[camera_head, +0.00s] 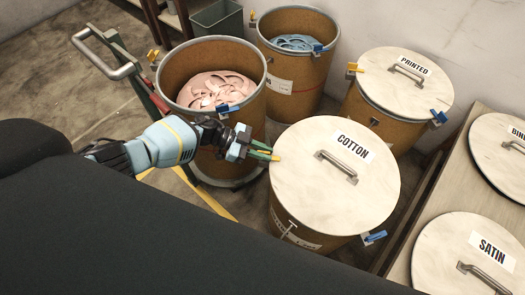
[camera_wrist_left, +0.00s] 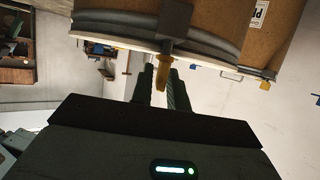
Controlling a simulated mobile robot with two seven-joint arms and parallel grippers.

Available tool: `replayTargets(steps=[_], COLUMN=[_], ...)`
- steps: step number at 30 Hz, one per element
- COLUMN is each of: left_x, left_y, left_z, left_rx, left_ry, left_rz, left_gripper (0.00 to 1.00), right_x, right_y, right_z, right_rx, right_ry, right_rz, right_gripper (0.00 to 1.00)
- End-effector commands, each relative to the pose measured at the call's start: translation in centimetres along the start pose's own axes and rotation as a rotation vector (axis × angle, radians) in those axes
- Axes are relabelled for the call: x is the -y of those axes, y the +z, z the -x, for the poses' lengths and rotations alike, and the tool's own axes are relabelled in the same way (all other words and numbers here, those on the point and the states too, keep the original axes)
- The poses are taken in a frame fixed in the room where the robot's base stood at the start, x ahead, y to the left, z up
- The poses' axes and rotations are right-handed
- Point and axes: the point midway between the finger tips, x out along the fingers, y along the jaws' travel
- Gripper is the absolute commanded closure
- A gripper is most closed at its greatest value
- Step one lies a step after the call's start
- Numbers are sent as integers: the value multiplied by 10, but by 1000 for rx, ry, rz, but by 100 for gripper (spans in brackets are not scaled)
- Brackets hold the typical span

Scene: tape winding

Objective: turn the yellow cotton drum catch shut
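The cotton drum (camera_head: 300,232) is brown with a pale round lid (camera_head: 312,196) marked COTTON. The lid lies on the drum. Its yellow catch (camera_head: 277,157) is on the rim's left side. My left gripper (camera_head: 265,152) reaches it from the left. In the left wrist view the yellow catch (camera_wrist_left: 162,76) sticks out from the rim between the two dark fingertips (camera_wrist_left: 161,86), which stand apart with a gap around it; firm contact does not show. A blue catch (camera_head: 374,237) sits on the drum's lower right rim. My right gripper is not in view.
An open drum of pink tape (camera_head: 217,88) stands left, close behind my left arm. An open drum of blue tape (camera_head: 296,42) and the lidded PRINTED drum (camera_head: 400,85) stand behind. A SATIN lid (camera_head: 455,240) is at the right. A hand truck (camera_head: 120,65) stands at the upper left.

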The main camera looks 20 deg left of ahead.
Motion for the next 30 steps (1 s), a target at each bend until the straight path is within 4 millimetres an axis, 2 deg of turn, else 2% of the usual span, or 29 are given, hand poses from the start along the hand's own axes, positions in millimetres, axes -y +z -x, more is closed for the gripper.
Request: replayTargets(steps=[1,3,14,19,30], left_x=[0,0,0,0,0], left_y=[0,0,1,9,37], left_z=[0,0,7,29,97], left_rx=[0,0,2,4,3], left_ry=[0,0,-1,-2,-1], left_rz=[0,1,2,2,3], left_gripper=[77,71,71,71,71], right_x=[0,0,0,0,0], right_y=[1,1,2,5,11], right_z=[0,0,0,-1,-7], right_rx=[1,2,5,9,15], right_ry=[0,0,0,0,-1], right_rz=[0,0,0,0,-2], right_gripper=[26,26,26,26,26])
